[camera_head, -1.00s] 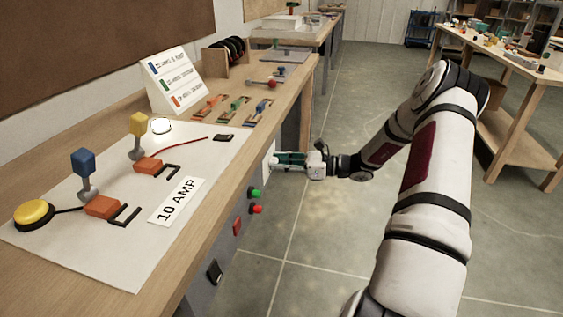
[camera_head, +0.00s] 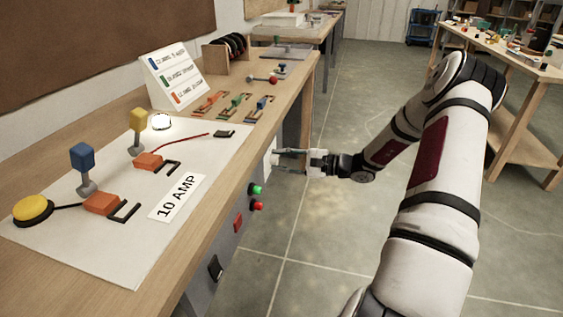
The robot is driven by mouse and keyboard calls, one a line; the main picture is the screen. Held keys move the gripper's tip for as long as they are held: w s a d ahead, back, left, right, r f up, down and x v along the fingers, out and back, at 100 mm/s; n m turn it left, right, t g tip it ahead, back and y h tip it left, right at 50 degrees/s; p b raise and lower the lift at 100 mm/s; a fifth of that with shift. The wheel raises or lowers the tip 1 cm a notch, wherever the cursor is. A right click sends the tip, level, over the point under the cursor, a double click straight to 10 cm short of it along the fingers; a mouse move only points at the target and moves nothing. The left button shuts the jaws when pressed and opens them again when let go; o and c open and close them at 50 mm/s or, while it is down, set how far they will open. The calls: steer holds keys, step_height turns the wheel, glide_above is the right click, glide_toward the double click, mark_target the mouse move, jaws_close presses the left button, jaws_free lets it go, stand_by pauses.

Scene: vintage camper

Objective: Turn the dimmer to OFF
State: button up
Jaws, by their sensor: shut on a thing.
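My gripper (camera_head: 278,160) reaches in from the right to the front face of the workbench, beyond the green and red buttons. Its fingers are shut on the dimmer knob at a pale plate (camera_head: 269,154) on that face. The fingers hide most of the knob, and its pointer and any OFF mark cannot be made out. A round white lamp (camera_head: 161,122) on the bench top looks bright.
Green (camera_head: 256,190) and red (camera_head: 257,205) buttons stick out of the bench front, with a red switch (camera_head: 238,223) and a black rocker switch (camera_head: 215,267) nearer. A white board (camera_head: 205,150) with circuit parts lies on the bench top.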

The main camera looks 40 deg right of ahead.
steer(key=n+b, duration=0.4)
steer(key=n+t+b, duration=0.1)
steer(key=n+b, duration=0.6)
steer(key=n, duration=0.2)
steer(key=shift+s+f+b, duration=0.1)
steer(key=shift+f+b, duration=0.2)
steer(key=shift+b, duration=0.1)
steer(key=shift+r+n, duration=0.1)
steer(key=shift+n, duration=0.2)
steer(key=o, duration=1.2)
steer(key=shift+c, duration=0.2)
steer(key=v, duration=1.2)
steer(key=shift+a, duration=0.2)
steer(key=shift+s+d, duration=0.1)
steer(key=shift+s, duration=0.1)
